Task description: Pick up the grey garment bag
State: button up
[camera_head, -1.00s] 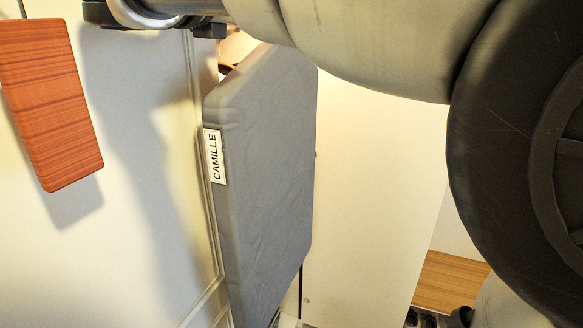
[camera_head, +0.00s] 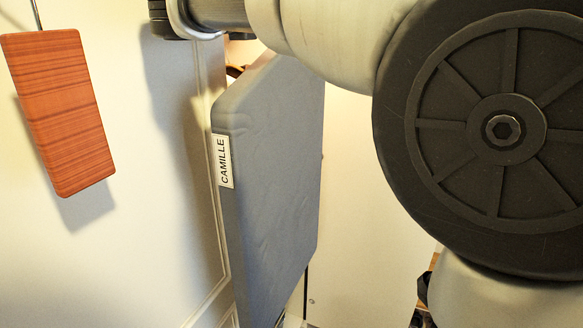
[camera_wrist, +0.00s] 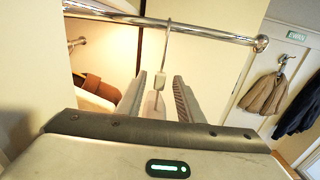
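The grey garment bag (camera_head: 265,170) hangs upright in the middle of the head view, with a white "CAMILLE" label (camera_head: 223,161) on its narrow edge. Its top corner is partly hidden behind my arm. In the wrist view a thin metal hanger hook (camera_wrist: 168,45) hangs from a chrome rail (camera_wrist: 190,32), with a pale block on its stem. My gripper (camera_wrist: 160,78) is open in the wrist view, its two grey fingers on either side of the hook's lower stem. A gap shows between them, and I cannot tell whether either finger touches it.
A reddish wooden board (camera_head: 60,112) hangs at the left against a pale panel. In the wrist view a brown jacket (camera_wrist: 268,92) and dark clothing hang at the right, near an "EVAN" sign (camera_wrist: 297,36). A lit compartment (camera_wrist: 102,65) opens behind the rail at the left.

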grip_shut()
dwell(1.1)
jog(key=shift+r, duration=0.15)
